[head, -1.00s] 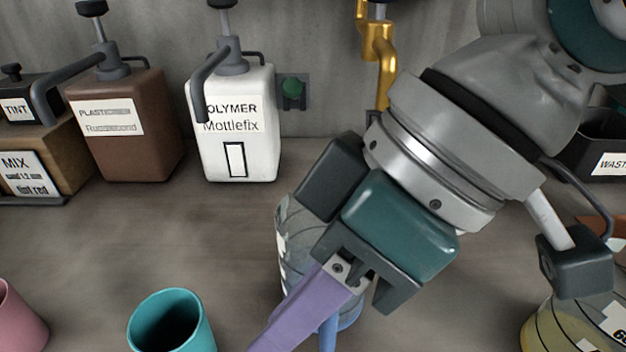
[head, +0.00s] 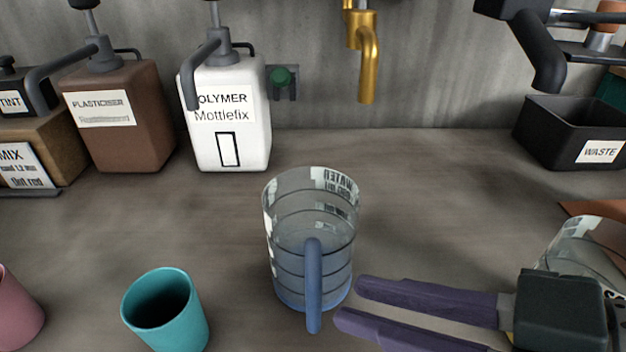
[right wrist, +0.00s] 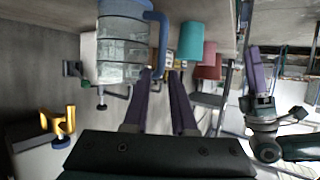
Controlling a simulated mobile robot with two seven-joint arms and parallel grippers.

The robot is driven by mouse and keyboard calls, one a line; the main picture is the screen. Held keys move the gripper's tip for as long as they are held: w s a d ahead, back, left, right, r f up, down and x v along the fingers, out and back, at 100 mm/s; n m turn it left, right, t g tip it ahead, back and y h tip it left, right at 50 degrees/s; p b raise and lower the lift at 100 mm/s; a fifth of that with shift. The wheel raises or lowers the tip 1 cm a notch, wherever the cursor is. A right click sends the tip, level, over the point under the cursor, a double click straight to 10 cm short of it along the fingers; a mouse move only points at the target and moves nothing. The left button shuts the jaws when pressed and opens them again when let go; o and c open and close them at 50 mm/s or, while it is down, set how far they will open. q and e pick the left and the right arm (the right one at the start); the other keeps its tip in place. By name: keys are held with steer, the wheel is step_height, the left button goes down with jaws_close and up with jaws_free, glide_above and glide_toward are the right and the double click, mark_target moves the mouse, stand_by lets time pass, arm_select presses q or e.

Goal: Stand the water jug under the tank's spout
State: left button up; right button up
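The water jug (head: 285,245) is clear, with a blue base and blue handle; it stands upright on the counter. It shows at the top of the right wrist view (right wrist: 122,45). The gold spout (head: 368,65) hangs on the back wall, behind and slightly right of the jug; its tank is out of the head view. My right gripper (head: 348,303) has its two purple fingers apart and empty. Their tips are just right of the jug's lower part and handle. My left gripper (right wrist: 258,78) shows only in the right wrist view, away from the jug; its opening is unclear.
A teal cup (head: 170,310) and a pink cup (head: 15,315) stand at front left. A white polymer bottle (head: 230,115) and brown plasticiser bottle (head: 120,115) line the back left. A waste bin (head: 565,130) is at back right. Another clear jug (head: 585,245) is partly hidden at right. Counter below the spout is clear.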

mark_target(312, 258)
steer(key=x, duration=0.9)
steer(key=shift+a, duration=0.2)
jaws_close()
stand_by(1.2)
